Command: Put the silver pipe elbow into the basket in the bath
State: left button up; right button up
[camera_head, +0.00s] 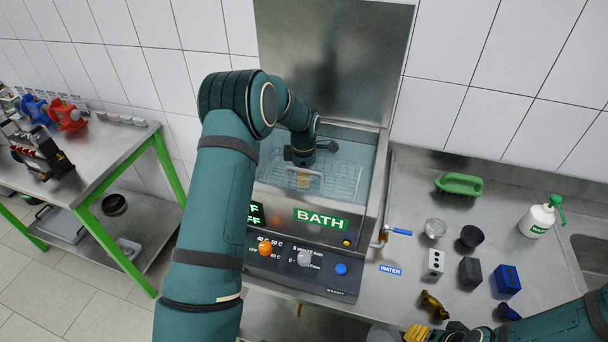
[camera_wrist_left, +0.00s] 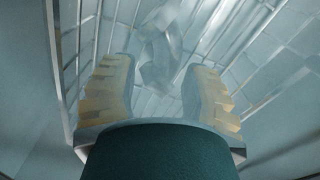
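My left gripper (camera_head: 303,180) reaches down into the bath (camera_head: 321,219), over the wire basket (camera_head: 345,182). In the left wrist view its two ribbed fingers (camera_wrist_left: 158,68) stand apart, with basket wires (camera_wrist_left: 95,30) beyond them. A pale, silvery, faceted piece (camera_wrist_left: 162,58), which looks like the silver pipe elbow, lies among the wires just beyond and between the fingertips. It looks blurred, and I cannot tell whether it touches a finger. The head view does not show the elbow clearly. My right gripper (camera_head: 418,333) is at the bottom edge, mostly cut off.
The bath's lid (camera_head: 335,60) stands open behind it. A green-legged table (camera_head: 95,165) stands left.

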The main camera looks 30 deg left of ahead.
pick_arm(q)
jog(key=shift+r, duration=0.15)
jog(key=shift+r, duration=0.25)
notch_tip(320, 180, up, 12)
jog(key=shift+f, duration=0.15)
jog(key=shift+f, duration=0.1)
dwell(0.7)
